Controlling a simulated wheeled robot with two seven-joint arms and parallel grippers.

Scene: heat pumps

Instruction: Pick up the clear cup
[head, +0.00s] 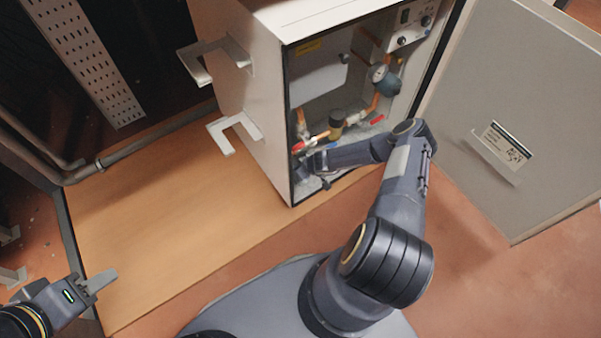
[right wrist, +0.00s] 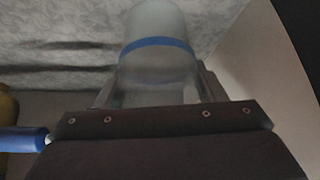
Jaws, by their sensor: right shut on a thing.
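The clear cup (right wrist: 157,22), with a blue band around it, stands out in the right wrist view between the fingers of my right gripper (right wrist: 158,88). That gripper is shut on the cup. In the head view my right gripper (head: 312,163) reaches into the lower part of the open cabinet (head: 265,110); the cup cannot be made out clearly there. My left gripper (head: 95,283) is at the lower left, over the edge of the wooden board, away from the cup. Its finger gap is too unclear to judge.
Inside the cabinet, copper pipes, valves with red handles (head: 376,119) and a gauge (head: 379,73) sit close above my right gripper. The open door (head: 510,90) stands to the right. Two white brackets (head: 236,130) stick out on the left. The wooden board (head: 170,205) is bare.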

